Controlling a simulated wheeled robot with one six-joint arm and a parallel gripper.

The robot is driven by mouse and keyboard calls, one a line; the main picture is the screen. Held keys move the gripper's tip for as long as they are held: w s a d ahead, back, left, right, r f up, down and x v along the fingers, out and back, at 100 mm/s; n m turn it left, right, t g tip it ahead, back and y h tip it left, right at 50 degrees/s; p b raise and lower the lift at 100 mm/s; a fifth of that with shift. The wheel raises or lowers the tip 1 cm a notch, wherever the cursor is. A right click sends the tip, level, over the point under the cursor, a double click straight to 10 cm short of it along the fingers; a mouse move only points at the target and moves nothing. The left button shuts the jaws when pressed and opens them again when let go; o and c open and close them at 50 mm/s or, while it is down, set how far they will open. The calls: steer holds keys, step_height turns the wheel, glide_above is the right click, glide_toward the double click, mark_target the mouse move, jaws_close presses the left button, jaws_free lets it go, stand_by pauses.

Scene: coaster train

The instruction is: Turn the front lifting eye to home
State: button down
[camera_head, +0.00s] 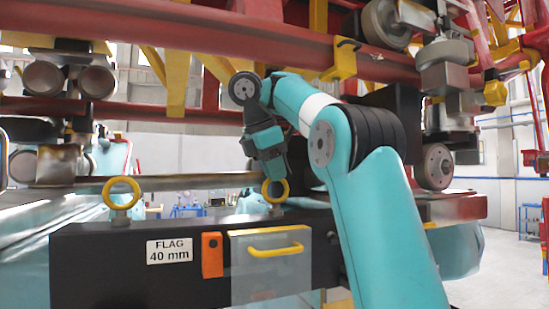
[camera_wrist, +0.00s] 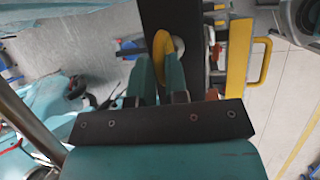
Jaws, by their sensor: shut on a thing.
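Two yellow ring-shaped lifting eyes stand on the black beam (camera_head: 70,262). The left lifting eye (camera_head: 122,180) stands clear, its ring facing the camera. My gripper (camera_head: 272,178) points down at the right lifting eye (camera_head: 275,201). In the wrist view, the teal fingers of my gripper (camera_wrist: 160,78) are shut on the yellow ring of this lifting eye (camera_wrist: 161,46), one finger on each side. The ring appears nearly edge-on between them there. The fingers hide part of the ring, and its exact angle is hard to tell.
A "FLAG 40 mm" label (camera_head: 169,251), an orange block (camera_head: 212,255) and a grey panel with a yellow handle (camera_head: 275,250) are on the beam's front. The red coaster frame (camera_head: 230,45) and its wheels (camera_head: 387,22) hang close above my arm.

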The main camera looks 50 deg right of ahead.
steer(key=shift+m, duration=0.3)
steer(key=c, duration=1.1)
jaws_free()
steer(key=shift+w+a, duration=0.1)
steer(key=shift+w, duration=0.05)
steer(key=shift+c, duration=0.2)
steer(key=shift+a+r+p, duration=0.1)
steer(key=shift+r+p, duration=0.45)
steer(key=shift+p, duration=0.3)
steer(key=p+v, duration=1.1)
steer(key=p, duration=0.1)
